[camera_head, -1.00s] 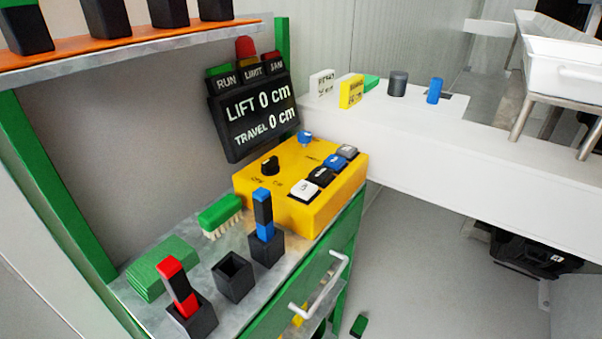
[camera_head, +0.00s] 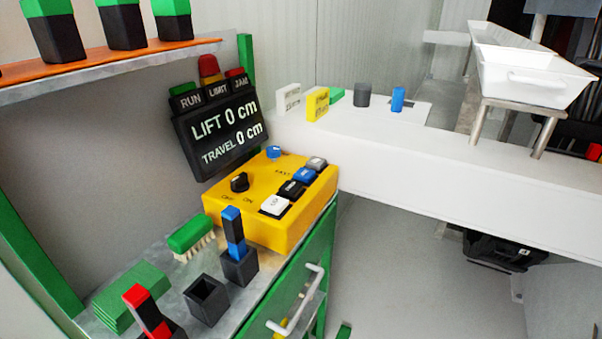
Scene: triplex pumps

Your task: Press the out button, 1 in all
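A yellow control box (camera_head: 285,226) stands at the far right end of the metal bench top. Along its right side is a row of buttons: a white one (camera_head: 276,205), a black one (camera_head: 291,188), a blue one (camera_head: 304,175) and a grey one (camera_head: 316,163). Their small labels are too small to read surely, so I cannot tell which is the out button. A black knob (camera_head: 239,182) with OFF and ON marks and a blue knob (camera_head: 273,152) are also on the box. A black display (camera_head: 220,130) behind reads LIFT 0 cm and TRAVEL 0 cm. My gripper is not in view.
On the bench are a green brush (camera_head: 190,232), green pads (camera_head: 130,293) and black holders, one empty (camera_head: 206,299). A drawer handle (camera_head: 300,302) juts from the bench front. A white counter (camera_head: 420,160) lies behind right. The floor (camera_head: 410,270) on the right is mostly clear.

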